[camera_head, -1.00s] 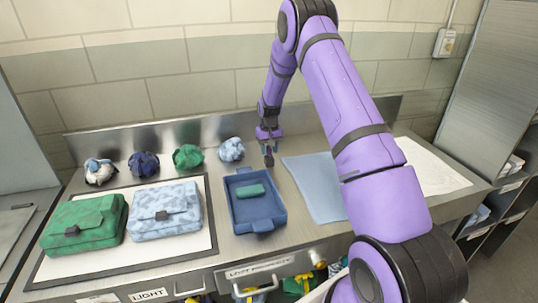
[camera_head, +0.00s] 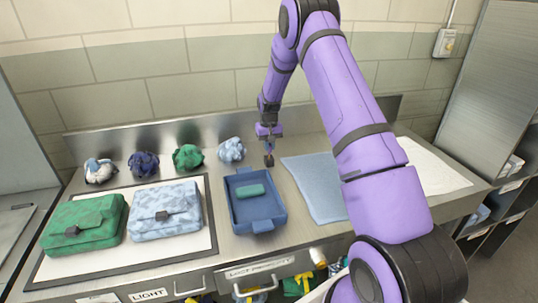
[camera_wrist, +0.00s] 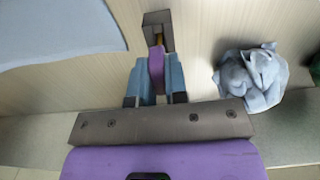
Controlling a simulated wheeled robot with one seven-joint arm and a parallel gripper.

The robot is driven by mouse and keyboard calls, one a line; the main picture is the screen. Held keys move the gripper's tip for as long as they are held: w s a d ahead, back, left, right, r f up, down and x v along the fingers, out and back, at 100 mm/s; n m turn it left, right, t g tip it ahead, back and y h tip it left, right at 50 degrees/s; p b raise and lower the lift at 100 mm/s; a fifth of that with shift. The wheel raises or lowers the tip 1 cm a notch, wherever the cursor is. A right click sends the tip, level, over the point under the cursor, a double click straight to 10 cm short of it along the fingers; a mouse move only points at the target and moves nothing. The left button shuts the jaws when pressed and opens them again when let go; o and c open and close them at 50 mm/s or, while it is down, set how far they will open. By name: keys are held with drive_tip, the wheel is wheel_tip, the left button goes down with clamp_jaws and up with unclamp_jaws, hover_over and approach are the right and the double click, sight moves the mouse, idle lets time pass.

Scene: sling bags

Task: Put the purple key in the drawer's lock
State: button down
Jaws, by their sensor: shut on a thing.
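My gripper (camera_wrist: 154,88) is shut on the purple key (camera_wrist: 156,66), which sits between its blue fingers in the wrist view. The key's brass end points at a small dark block with a recess (camera_wrist: 158,19), apparently the lock. The brass end overlaps the recess; I cannot tell how far it is inside. In the head view my gripper (camera_head: 269,145) is low over the back of the counter, behind the blue tray, with the dark block (camera_head: 269,161) just below it. The key is too small to make out clearly there.
The blue tray (camera_head: 277,217) holds a green item (camera_head: 251,191). Several crumpled cloth bundles, including a pale blue one (camera_head: 232,149), stand left of my gripper. A green bag (camera_head: 84,222) and a pale blue bag (camera_head: 166,212) lie left. A flat blue cloth (camera_head: 316,190) lies right.

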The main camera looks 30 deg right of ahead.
drive_tip(key=shift+r, duration=2.2)
drive_tip(key=shift+s, duration=0.15)
